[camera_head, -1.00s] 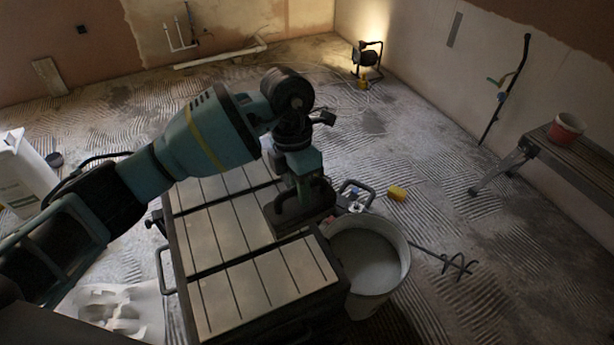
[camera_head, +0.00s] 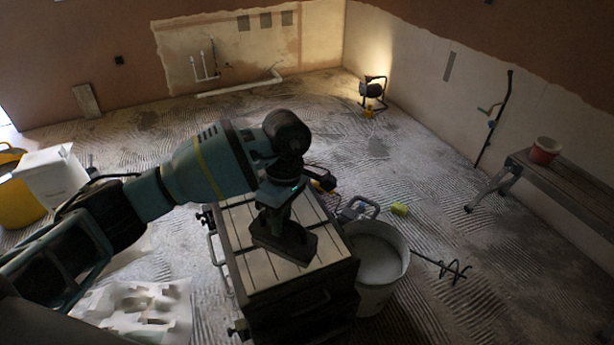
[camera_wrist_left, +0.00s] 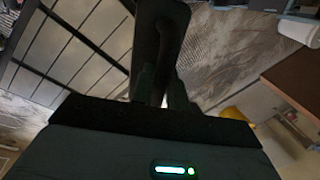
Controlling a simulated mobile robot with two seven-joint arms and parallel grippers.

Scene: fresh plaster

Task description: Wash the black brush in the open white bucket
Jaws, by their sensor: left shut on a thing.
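The black brush (camera_head: 284,243) is a dark flat block with a bow handle. My left gripper (camera_head: 277,208) is shut on its handle, with the flat side down. The brush is over the slatted top of a dark tool chest, left of the bucket; I cannot tell whether it touches the top. In the left wrist view the brush's dark back (camera_wrist_left: 160,30) shows beyond the fingers. The open white bucket (camera_head: 372,295) stands on the floor against the chest's right side, with pale grey liquid inside. My right gripper is not in view.
The chest (camera_head: 300,275) stands in front of me. A mixer paddle (camera_head: 445,268) and a yellow sponge (camera_head: 400,209) lie right of the bucket. A bench (camera_head: 570,185) with a red pot (camera_head: 545,150) is at right.

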